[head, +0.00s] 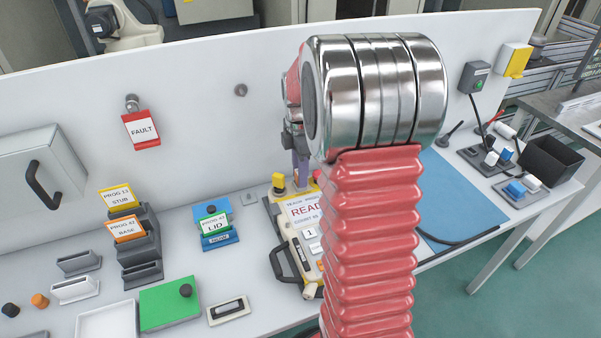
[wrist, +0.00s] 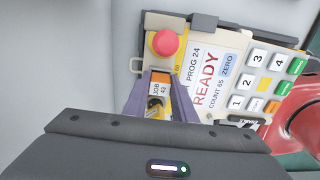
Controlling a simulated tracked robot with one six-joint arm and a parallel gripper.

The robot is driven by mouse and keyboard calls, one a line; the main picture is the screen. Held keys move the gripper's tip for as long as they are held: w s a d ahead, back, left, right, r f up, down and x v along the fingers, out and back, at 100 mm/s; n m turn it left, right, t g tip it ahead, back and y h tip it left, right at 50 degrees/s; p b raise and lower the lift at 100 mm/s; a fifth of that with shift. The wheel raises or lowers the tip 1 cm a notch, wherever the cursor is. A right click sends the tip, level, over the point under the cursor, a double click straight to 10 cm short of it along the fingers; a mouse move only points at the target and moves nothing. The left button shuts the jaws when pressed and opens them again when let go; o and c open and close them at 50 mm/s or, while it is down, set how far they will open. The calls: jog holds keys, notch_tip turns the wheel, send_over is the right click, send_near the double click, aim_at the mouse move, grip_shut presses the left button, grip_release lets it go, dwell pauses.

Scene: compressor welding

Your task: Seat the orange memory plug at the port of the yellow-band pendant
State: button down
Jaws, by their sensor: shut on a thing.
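The orange memory plug (wrist: 160,88), marked JOB 42, is between the purple fingers of my gripper (wrist: 159,98) in the wrist view. My gripper is shut on it, at the edge of the pendant (wrist: 236,45) beside the red stop button (wrist: 165,42). The pendant's screen reads PROG 24, READY, COUNT 65. In the head view my gripper (head: 300,170) is above the upper end of the pendant (head: 283,238), and my arm covers the pendant's right part. The port is hidden, and I cannot tell whether the plug touches it.
A FAULT tag (head: 141,129) hangs on the back panel. Labelled holders (head: 135,250), a LID card (head: 213,226) and a green plate (head: 170,303) stand to the left. An orange knob (head: 40,300) lies far left. A blue mat (head: 458,195) lies to the right.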

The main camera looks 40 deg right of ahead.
jog(key=c, duration=1.4)
grip_release()
notch_tip(320, 180, up, 14)
jog(key=shift+f, duration=0.15)
jog(key=shift+m, duration=0.3)
